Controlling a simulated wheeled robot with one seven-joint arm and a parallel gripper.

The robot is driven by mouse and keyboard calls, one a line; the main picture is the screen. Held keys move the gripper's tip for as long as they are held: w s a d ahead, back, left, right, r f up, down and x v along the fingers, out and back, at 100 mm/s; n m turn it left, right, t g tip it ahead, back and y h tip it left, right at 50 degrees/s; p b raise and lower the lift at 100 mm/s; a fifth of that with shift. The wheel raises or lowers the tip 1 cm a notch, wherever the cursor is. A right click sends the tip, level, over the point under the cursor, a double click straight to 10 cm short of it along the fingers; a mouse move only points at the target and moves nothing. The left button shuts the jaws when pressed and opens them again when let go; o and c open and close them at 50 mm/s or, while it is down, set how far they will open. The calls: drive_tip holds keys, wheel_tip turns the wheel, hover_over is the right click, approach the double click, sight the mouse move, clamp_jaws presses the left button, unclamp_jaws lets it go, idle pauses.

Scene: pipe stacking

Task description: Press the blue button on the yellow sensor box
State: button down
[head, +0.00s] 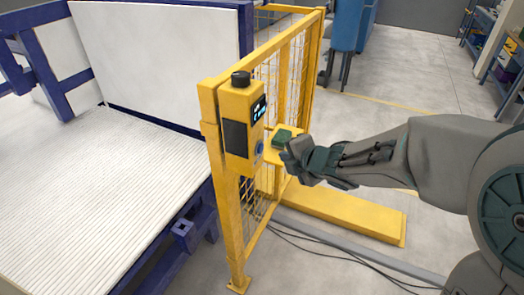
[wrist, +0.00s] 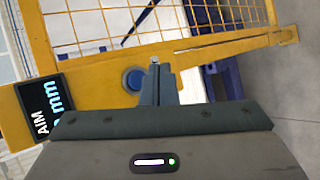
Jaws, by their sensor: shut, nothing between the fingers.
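The yellow sensor box (head: 236,105) is mounted on the post of a yellow mesh fence, with a black knob on top and a lit display on its side. The blue button (head: 260,147) is low on the box's face that turns toward my arm. My gripper (head: 285,156) is close to the right of the button, seemingly with a small gap. In the wrist view the blue button (wrist: 133,79) shows just left of my shut, empty gripper fingers (wrist: 155,64). The sensor box (wrist: 88,85) lies sideways there, its display at the left.
The yellow mesh fence (head: 286,65) runs back behind the box. A large blue-framed rack with white panels (head: 95,190) fills the left. Cables (head: 340,262) lie on the floor.

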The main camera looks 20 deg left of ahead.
drive_tip(key=shift+w+a+b, duration=0.15)
drive_tip(key=shift+a+b, duration=0.15)
drive_tip(key=shift+a, duration=1.4)
drive_tip(key=shift+a, duration=0.1)
idle(0.7)
drive_tip(key=shift+a, duration=0.3)
drive_tip(key=shift+a, duration=0.4)
idle(0.6)
drive_tip(key=shift+d, duration=0.8)
drive_tip(key=shift+d, duration=0.1)
drive_tip(key=shift+s+d+p, duration=0.2)
drive_tip(key=shift+d+p, duration=0.25)
drive_tip(key=shift+d, duration=1.95)
